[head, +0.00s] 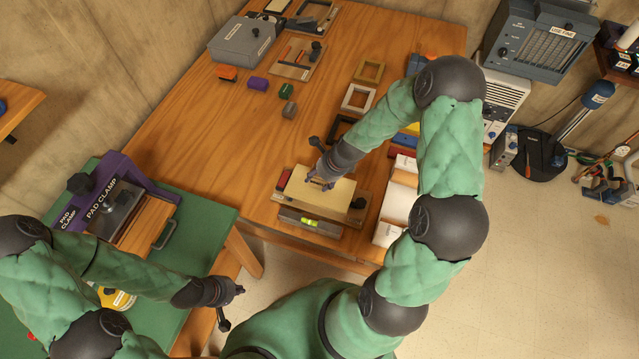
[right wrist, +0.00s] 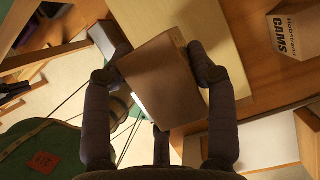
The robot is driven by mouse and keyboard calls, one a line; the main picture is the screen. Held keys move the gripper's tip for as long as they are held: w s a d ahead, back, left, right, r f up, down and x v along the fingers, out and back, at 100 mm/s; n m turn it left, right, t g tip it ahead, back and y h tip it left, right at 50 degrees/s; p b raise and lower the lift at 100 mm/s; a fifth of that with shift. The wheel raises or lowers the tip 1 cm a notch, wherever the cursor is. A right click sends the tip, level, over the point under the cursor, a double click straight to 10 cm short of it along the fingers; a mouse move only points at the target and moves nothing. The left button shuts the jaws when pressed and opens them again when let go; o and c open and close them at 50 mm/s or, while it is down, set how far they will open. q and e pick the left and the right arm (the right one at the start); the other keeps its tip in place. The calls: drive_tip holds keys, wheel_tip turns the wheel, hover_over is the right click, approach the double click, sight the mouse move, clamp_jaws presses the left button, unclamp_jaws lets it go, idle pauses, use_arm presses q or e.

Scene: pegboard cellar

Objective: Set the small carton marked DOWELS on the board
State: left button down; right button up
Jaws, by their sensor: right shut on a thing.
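My right gripper (right wrist: 163,73) is shut on a small plain brown carton (right wrist: 165,85), held tilted between its fingers; no lettering shows on the faces I see. In the head view the right gripper (head: 320,182) is over a pale cream board (head: 309,195) and mostly hides the carton. The board also shows in the right wrist view (right wrist: 185,20), behind the carton; I cannot tell whether they touch. Another brown carton, marked CAMS (right wrist: 295,35), stands at the upper right there. My left gripper (head: 232,305) is open and empty beside the green mat (head: 200,262).
A level (head: 309,222) lies along the table's near edge, in front of the board. White trays (head: 396,210) stand to its right. Frames (head: 358,97), small coloured blocks and a grey box (head: 240,40) lie farther back. A purple pad clamp (head: 125,170) stands at left. The table's middle left is clear.

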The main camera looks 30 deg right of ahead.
sight(320, 182)
drive_tip(key=shift+w+d+f, duration=0.15)
drive_tip(key=shift+w+f, duration=0.1)
drive_tip(key=shift+f, duration=0.05)
drive_tip(key=shift+w+d+f+b, duration=0.1)
drive_tip(key=shift+w+f+b, duration=0.05)
drive_tip(key=shift+f+b, duration=0.65)
drive_tip(key=shift+w+f+b, duration=0.1)
drive_tip(key=shift+f+b, duration=0.4)
drive_tip(key=shift+f, duration=0.45)
drive_tip(key=shift+f, duration=0.2)
drive_tip(key=o, duration=1.2)
drive_tip(key=shift+r, duration=0.15)
